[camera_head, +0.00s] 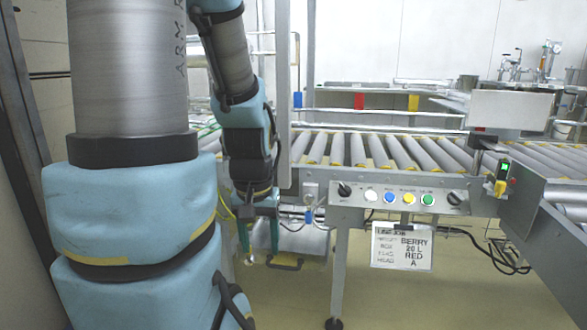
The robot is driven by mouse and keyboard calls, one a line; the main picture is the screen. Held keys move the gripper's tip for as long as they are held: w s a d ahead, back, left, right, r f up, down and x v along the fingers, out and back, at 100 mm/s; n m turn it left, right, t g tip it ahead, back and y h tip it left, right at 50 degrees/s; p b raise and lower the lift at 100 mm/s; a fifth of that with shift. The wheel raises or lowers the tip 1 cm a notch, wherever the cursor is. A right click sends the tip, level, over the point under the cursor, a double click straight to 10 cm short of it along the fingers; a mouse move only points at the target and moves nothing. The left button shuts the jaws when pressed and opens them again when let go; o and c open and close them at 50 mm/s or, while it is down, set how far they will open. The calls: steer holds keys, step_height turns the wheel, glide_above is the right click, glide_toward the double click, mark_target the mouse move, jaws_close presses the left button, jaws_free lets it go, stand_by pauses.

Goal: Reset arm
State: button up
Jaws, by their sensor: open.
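My arm fills the left side of the head view, with its blue-covered links bent so that the wrist hangs down. My gripper (259,240) points downward at the end of the arm, left of the conveyor's control panel. Its two fingers are apart and nothing shows between them that it holds. A metal case or cylinder shows behind the fingers, lower down. The task names no other object.
A roller conveyor (375,152) runs across behind my gripper. Its control panel (398,197) carries coloured buttons and knobs. A sign (402,247) hangs below it. Cables (510,262) lie on the floor at right. Open floor lies in front.

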step_height(320, 180, up, 32)
steer(key=p, duration=3)
